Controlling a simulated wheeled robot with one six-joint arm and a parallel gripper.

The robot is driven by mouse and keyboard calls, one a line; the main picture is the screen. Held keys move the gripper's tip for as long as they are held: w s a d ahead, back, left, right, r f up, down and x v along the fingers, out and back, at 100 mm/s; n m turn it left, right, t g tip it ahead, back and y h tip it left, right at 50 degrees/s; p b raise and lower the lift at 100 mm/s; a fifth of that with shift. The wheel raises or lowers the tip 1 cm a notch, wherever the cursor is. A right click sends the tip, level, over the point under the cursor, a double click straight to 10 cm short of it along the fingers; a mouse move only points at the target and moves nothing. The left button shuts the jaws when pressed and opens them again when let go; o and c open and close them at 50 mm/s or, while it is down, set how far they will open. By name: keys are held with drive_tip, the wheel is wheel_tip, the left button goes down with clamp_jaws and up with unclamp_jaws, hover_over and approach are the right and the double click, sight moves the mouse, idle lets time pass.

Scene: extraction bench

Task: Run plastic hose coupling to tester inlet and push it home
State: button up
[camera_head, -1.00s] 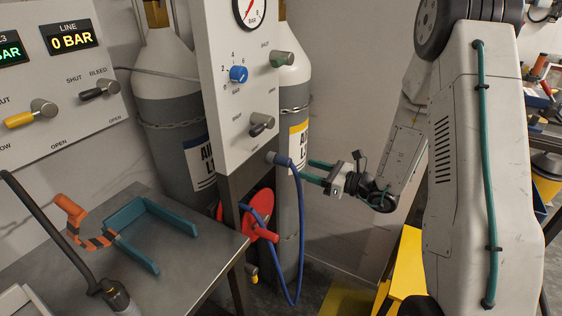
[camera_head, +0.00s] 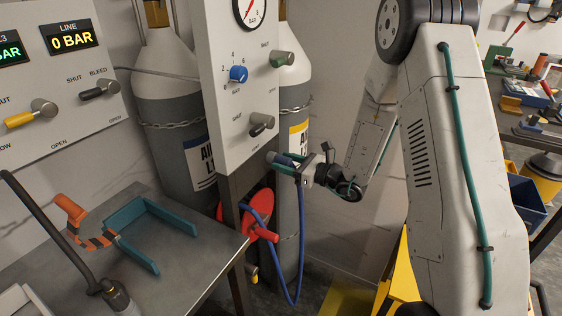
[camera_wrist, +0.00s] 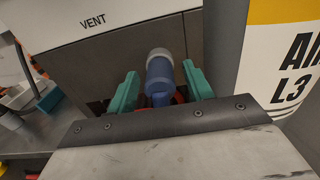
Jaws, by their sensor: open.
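The blue plastic hose coupling (camera_head: 284,160) sits at a grey stub low on the right side of the upright panel. It also shows in the wrist view (camera_wrist: 159,72), with a grey ring at its far end. My gripper (camera_head: 282,161) is open, its teal fingers on either side of the coupling. In the wrist view a small gap shows beside the coupling, so the fingers straddle it without visible grip. The blue hose (camera_head: 298,250) hangs from the coupling in a loop and runs up to the red reel (camera_head: 262,229). I cannot tell which fitting is the tester inlet.
Gas cylinders (camera_head: 293,90) stand close behind the panel. A steel bench (camera_head: 190,262) at left holds a teal bracket (camera_head: 135,213) and an orange-handled tool (camera_head: 72,212). A yellow stand (camera_head: 390,292) is near my arm's base. A cluttered workbench (camera_head: 515,125) is at the far right.

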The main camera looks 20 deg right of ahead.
drive_tip(key=shift+c, duration=0.3)
clamp_jaws()
drive_tip(key=shift+s+d, duration=0.1)
drive_tip(key=shift+s, duration=0.05)
drive_tip(key=shift+v, duration=2.5)
drive_tip(key=shift+s+d, duration=0.15)
